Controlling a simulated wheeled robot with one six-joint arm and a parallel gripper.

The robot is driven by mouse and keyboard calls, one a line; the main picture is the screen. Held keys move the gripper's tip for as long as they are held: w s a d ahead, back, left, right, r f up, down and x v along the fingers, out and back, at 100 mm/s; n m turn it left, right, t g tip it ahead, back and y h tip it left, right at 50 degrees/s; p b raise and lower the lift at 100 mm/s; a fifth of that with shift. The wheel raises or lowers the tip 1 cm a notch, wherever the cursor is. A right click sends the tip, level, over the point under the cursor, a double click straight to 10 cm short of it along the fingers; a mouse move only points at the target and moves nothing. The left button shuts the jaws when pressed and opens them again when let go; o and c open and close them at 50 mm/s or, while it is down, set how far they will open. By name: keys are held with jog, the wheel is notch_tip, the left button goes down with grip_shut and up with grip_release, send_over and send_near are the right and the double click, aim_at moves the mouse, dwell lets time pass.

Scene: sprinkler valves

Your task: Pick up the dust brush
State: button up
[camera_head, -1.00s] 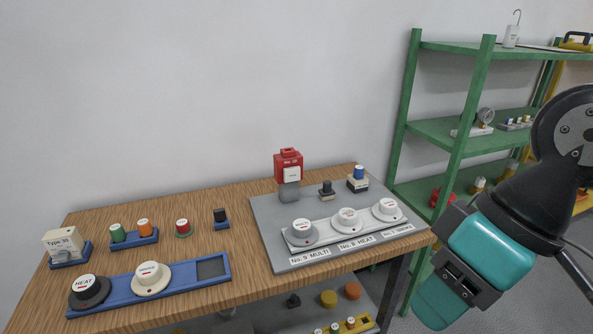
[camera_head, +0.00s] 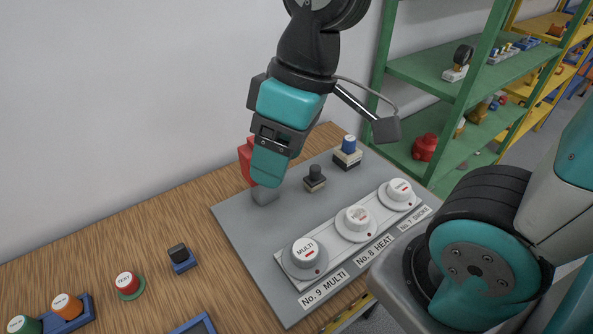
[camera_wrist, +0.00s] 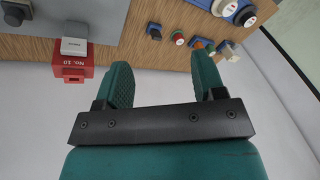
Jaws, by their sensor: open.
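I cannot make out a dust brush in either current view. My gripper (camera_head: 268,170) hangs over the back of the grey panel in the head view, in front of the red block and partly hiding it. In the wrist view the two teal fingers of my gripper (camera_wrist: 163,78) are spread apart with nothing between them.
The grey panel (camera_head: 235,222) holds a white strip of three labelled knobs (camera_head: 357,219) and two small switches behind it. Small coloured buttons (camera_head: 128,283) sit on the wooden bench (camera_head: 85,258). A green shelf (camera_head: 425,78) with parts stands at right. A wall is behind.

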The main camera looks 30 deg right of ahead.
jog(key=w+d+f+n+h+b, duration=0.1)
jog(key=w+d+f, duration=0.1)
jog(key=w+d, duration=0.25)
jog(key=w+d+f+h+b, duration=0.1)
jog(key=w+d+f, duration=0.2)
jog(key=w, duration=0.3)
jog(key=n+h+b, duration=0.2)
jog(key=n, duration=0.1)
send_over(315, 167)
notch_tip(315, 167, down, 6)
notch_tip(315, 167, down, 11)
jog(key=shift+d+f+p, duration=0.1)
jog(key=shift+d+p, duration=0.05)
jog(key=shift+p, duration=0.8)
jog(key=shift+f+p, duration=0.95)
jog(key=shift+f, duration=2.25)
jog(key=c, duration=1)
jog(key=shift+r, duration=0.15)
jog(key=shift+c, duration=0.2)
notch_tip(315, 167, up, 20)
jog(key=b, duration=0.2)
